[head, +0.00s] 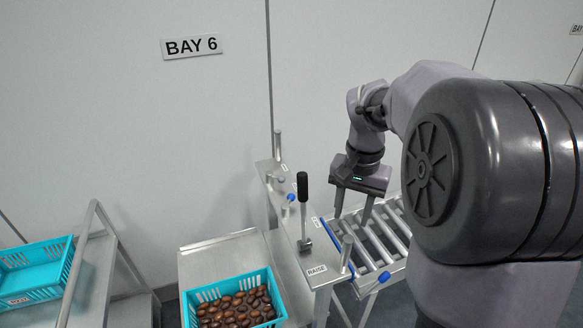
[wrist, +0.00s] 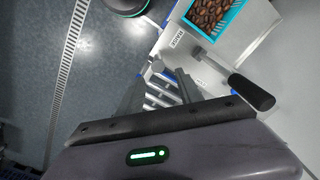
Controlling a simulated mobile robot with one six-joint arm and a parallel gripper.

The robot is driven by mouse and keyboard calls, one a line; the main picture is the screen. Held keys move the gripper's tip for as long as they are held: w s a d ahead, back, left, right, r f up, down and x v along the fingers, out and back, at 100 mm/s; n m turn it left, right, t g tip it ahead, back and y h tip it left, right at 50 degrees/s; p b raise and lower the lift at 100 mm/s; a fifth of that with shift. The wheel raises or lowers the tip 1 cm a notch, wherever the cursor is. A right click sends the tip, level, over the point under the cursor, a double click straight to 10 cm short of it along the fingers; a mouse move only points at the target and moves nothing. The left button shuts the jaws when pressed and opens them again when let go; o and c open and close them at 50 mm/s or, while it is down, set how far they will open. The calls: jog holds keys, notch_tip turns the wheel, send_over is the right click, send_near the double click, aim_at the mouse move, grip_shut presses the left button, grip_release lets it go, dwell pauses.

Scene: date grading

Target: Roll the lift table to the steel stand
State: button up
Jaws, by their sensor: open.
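A low steel platform (head: 215,247) in the head view bears a teal crate of brown dates (head: 273,283). Beside it is a steel frame (head: 325,272) with an upright black-handled lever (head: 303,186) and a RAISE label. At the left, another steel table (head: 93,276) with a slanted tube rail bears a teal crate (head: 33,281). I cannot tell for sure which is the lift table and which the steel stand; wheels are not visible. My gripper (head: 352,217) is open and empty, pointing down over the rollers. The lever (wrist: 250,90) also shows in the wrist view, right of my fingers (wrist: 158,92).
A roller conveyor (head: 388,238) with blue edging stands right of the frame. Short steel posts (head: 277,146) rise from the frame. A wall with a BAY 6 sign (head: 191,46) closes off the back. Grey floor with a drain grate (wrist: 68,55) lies open at the left of the wrist view.

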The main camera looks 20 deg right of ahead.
aim_at(345, 258)
jog(key=f+b, duration=0.2)
jog(key=f, duration=0.4)
jog(key=f+b, duration=0.2)
jog(key=f, duration=0.4)
jog(key=f+b, duration=0.2)
jog(key=f, duration=0.3)
jog(key=shift+w+d+f+b, duration=0.1)
jog(key=shift+d+f+b, duration=0.2)
jog(key=shift+d+f, duration=0.1)
grip_shut()
jog(key=shift+r, duration=0.1)
